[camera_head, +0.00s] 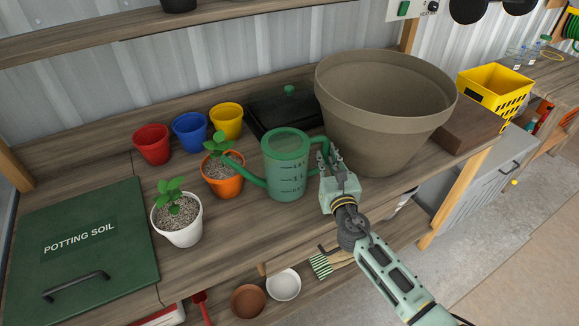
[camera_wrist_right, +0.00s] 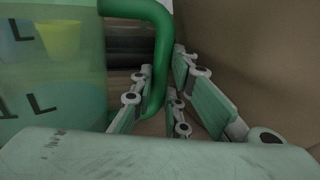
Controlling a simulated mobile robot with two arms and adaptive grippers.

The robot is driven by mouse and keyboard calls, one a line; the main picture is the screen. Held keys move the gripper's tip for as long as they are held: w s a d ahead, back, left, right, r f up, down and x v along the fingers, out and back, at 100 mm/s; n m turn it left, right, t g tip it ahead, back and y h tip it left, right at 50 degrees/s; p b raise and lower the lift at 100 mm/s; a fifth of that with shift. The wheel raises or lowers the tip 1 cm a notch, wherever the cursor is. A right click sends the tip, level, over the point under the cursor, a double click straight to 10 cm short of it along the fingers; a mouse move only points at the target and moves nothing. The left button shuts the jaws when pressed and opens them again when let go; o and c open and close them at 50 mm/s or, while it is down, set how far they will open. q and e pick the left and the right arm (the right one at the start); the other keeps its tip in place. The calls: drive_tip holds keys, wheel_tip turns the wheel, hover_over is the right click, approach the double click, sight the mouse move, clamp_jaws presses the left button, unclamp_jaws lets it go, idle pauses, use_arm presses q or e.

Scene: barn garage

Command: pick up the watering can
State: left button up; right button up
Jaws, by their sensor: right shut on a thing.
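The green translucent watering can (camera_head: 286,167) stands upright on the wooden bench, its spout pointing left toward the potted plants and its handle on the right. My right gripper (camera_head: 328,160) is at the handle, just right of the can's body. In the right wrist view, the green handle (camera_wrist_right: 163,60) comes down between the fingers of my right gripper (camera_wrist_right: 162,105), which is shut on it. The can's body (camera_wrist_right: 50,75) fills the left of that view. My left gripper is in neither view. Whether the can's base touches the bench is hard to tell.
A large brown pot (camera_head: 375,135) stands close right of my gripper. Left of the can are an orange pot (camera_head: 224,187) and a white pot (camera_head: 180,232), both with seedlings. Red, blue and yellow pots stand behind. A green potting soil box (camera_head: 110,280) is at left.

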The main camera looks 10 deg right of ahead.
clamp_jaws()
drive_tip(key=shift+r, duration=0.15)
